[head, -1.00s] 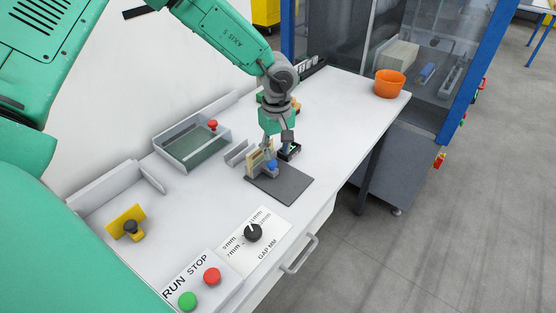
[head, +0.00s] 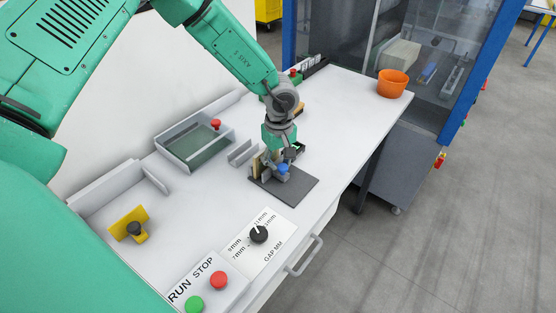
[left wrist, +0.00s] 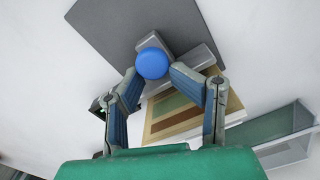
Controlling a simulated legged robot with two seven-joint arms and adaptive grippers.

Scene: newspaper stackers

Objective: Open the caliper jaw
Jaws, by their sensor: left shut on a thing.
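The caliper (head: 272,178) stands on a dark grey mat on the white bench, with a blue knob (head: 283,168) on its grey moving jaw. In the left wrist view the blue knob (left wrist: 152,62) sits between the two fingertips of my left gripper (left wrist: 154,72). My left gripper (head: 282,164) is shut on this knob from above. A beige block with coloured stripes (left wrist: 185,112) is beside the knob, partly behind the fingers. The exact jaw gap is hard to see. My right gripper is not in view.
A gap dial panel (head: 272,222) and a red and green RUN/STOP panel (head: 207,282) are near the front. A clear-lidded tray (head: 190,150) is behind left. An orange bowl (head: 393,84) stands at the far right. Bare bench lies right of the mat.

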